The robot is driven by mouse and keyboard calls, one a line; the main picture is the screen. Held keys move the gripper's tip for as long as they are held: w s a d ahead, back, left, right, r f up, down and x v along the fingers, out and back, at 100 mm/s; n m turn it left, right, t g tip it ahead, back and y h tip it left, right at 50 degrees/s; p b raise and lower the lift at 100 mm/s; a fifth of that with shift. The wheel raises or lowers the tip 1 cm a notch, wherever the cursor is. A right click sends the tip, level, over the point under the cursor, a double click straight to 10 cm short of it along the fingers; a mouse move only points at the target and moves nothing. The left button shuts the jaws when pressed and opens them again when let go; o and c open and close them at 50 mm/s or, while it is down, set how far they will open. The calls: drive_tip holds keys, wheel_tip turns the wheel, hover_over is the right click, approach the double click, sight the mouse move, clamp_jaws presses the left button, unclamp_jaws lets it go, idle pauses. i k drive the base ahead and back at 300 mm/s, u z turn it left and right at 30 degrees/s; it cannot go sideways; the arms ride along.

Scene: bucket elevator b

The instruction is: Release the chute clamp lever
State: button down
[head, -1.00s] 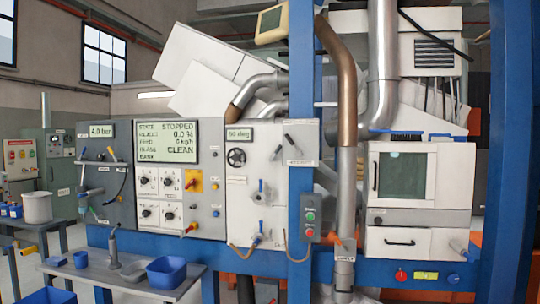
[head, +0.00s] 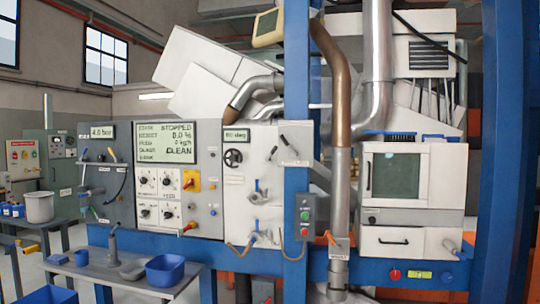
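No lever has a label I can read as the chute clamp. A dark lever (head: 288,147) sits at the upper right of the white panel (head: 240,200), above a small label plate (head: 296,163) too small to read. This panel carries a green angle display (head: 236,135), apparently reading 60 deg, and a black handwheel (head: 233,157). Blue-handled valves (head: 258,193) sit lower on it. A small orange lever (head: 331,238) stands by the vertical metal pipe (head: 339,190). My gripper is not in view.
A blue post (head: 297,90) with a green and red button box (head: 305,217) stands right of the panel. A grey bench (head: 125,275) with a blue tub (head: 165,270) is in front at the left. A white windowed cabinet (head: 412,185) is at the right.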

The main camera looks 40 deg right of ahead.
sight(268, 159)
drive_tip(key=z, duration=0.05)
drive_tip(key=i, duration=0.95)
drive_tip(key=u, duration=0.05)
